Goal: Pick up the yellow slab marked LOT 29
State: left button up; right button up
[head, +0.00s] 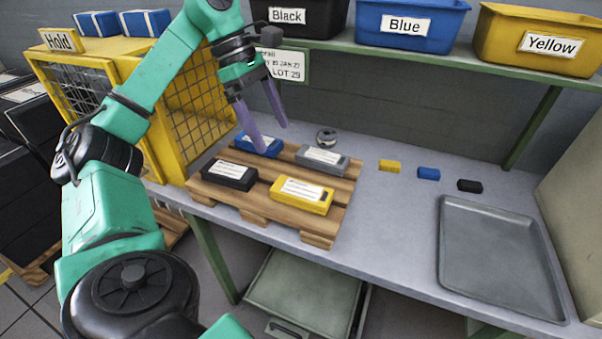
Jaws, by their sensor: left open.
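A yellow slab (302,195) with a white label lies on the front right of a small wooden pallet (318,228) on the bench. Its label is too small to read. My left gripper (273,137) is open and empty, its purple fingers pointing down above the back of the pallet. It is behind the yellow slab and apart from it, with one fingertip in front of the blue slab (257,145). A grey slab (321,159) and a black slab (230,175) also lie on the pallet. My right gripper is not in view.
Black, Blue and Yellow bins (540,42) stand on the shelf above. Small yellow, blue and black blocks (428,174) and a grey tray (497,257) lie right. A yellow Hold cage (185,120) stands left.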

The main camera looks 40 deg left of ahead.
pick_arm(q)
jog(key=b, duration=0.7)
send_near(302, 189)
jog(key=f, duration=0.2)
jog(key=shift+s+f, duration=0.25)
jog(key=shift+f, duration=0.05)
jog(key=x, duration=0.6)
jog(key=shift+w+d+b, duration=0.35)
jog(key=shift+d, duration=0.1)
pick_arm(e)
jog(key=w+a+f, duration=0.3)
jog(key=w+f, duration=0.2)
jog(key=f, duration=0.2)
pick_arm(q)
grip_shut()
jog(key=shift+r, duration=0.25)
notch_tip(302, 189, up, 6)
jog(key=p, duration=0.2)
jog(key=shift+f+p, duration=0.1)
jog(key=shift+p, duration=0.3)
notch_tip(302, 189, up, 14)
jog(key=p, duration=1)
jog(key=shift+p, duration=0.35)
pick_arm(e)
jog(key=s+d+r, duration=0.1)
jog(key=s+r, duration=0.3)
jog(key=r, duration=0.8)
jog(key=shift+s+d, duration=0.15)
